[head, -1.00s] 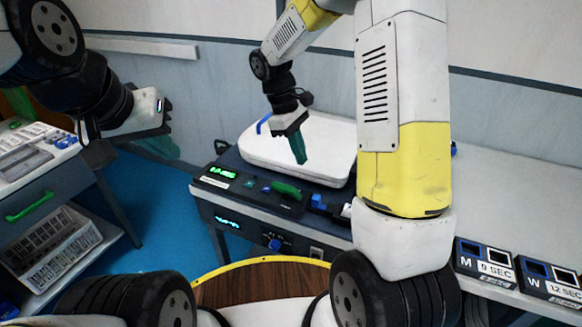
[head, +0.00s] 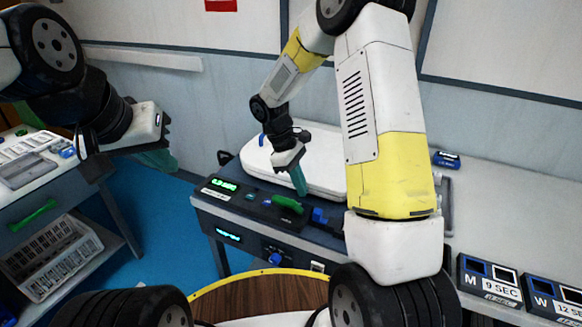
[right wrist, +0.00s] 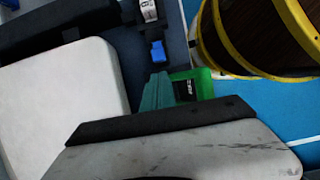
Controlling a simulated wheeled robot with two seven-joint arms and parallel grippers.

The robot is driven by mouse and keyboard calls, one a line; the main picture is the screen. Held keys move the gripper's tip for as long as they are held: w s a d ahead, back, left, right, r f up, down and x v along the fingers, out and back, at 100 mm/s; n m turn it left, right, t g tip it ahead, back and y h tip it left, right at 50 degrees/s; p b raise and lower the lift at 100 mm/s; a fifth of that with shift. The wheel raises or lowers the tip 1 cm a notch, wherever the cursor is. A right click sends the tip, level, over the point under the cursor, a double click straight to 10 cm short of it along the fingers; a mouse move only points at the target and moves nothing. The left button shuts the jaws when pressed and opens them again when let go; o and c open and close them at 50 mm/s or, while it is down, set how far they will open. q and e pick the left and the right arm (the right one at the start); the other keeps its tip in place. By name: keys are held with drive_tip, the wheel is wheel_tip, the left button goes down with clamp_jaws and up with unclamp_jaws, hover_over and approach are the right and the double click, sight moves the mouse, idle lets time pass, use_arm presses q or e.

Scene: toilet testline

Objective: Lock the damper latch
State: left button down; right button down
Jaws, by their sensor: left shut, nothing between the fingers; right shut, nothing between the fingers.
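A dark control panel (head: 238,200) with a lit green display sits on the front of the bench in the head view. A green handle (head: 287,203) lies on it, with a blue part (head: 319,215) to its right. I cannot tell for sure which is the damper latch. My right gripper (head: 299,182) points down with shut teal fingers, tips close to the green handle. In the right wrist view the fingers (right wrist: 156,92) are beside the green part (right wrist: 195,84); contact is unclear. The blue part (right wrist: 158,51) lies beyond them. My left gripper (head: 158,160) is shut and empty at left.
A white toilet lid or seat (head: 318,155) lies behind the panel. A round wooden stool or barrel top (head: 262,294) with a yellow rim stands in front. Timer boxes (head: 489,279) are at right.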

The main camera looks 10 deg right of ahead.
sight(318, 211)
drive_tip(key=shift+x, duration=2.65)
drive_tip(key=shift+s+d, duration=0.75)
drive_tip(key=shift+d, duration=0.35)
